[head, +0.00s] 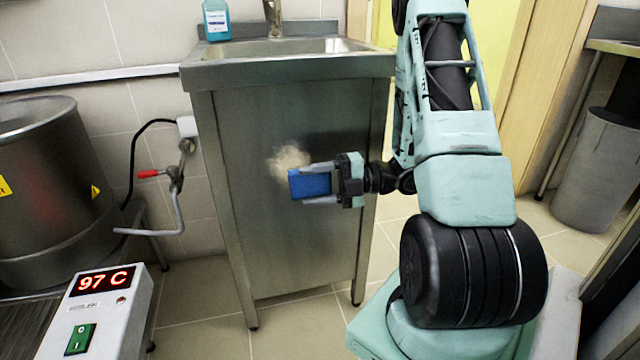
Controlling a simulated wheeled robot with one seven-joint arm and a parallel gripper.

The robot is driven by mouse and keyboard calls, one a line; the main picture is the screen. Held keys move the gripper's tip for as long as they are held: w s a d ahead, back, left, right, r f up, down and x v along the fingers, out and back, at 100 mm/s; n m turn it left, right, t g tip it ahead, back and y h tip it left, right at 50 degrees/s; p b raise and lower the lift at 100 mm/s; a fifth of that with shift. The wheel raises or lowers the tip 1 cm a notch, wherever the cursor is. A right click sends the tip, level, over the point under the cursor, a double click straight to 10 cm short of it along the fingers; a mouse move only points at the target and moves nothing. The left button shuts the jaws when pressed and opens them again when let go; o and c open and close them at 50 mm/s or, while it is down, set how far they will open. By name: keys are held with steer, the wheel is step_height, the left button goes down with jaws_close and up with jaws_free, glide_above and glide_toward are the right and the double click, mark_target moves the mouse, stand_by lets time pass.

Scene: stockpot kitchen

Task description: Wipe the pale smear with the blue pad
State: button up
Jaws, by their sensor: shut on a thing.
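The pale smear (287,158) is a beige patch on the steel front panel of the sink cabinet (270,235). My gripper (318,184) is shut on the blue pad (309,185), a small blue block between its two fingers. In the picture the pad lies just below and right of the smear's visible part and covers its lower right edge. I cannot tell whether the pad touches the panel. My arm comes in from the right.
A steel stockpot (45,170) stands at the left, with a red-handled tap (160,174) beside it. A control box (100,310) reads 97 C. A blue bottle (217,20) stands by the sink basin (285,47). A grey bin (598,170) is at the right.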

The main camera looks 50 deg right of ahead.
steer(key=shift+w+a+r+n+g+y, duration=0.55)
steer(key=shift+w+a+r+n, duration=1.05)
steer(key=shift+w+a, duration=2.05)
steer(key=s+d+m, duration=0.1)
steer(key=s+d, duration=0.7)
steer(key=d, duration=0.3)
steer(key=shift+s+d, duration=0.35)
steer(key=shift+s, duration=0.05)
steer(key=shift+s+t+h, duration=0.1)
steer(key=shift+t+h, duration=0.15)
steer(key=shift+s+a, duration=0.9)
steer(key=shift+s, duration=0.3)
steer(key=shift+s+a, duration=0.85)
steer(key=shift+s, duration=0.35)
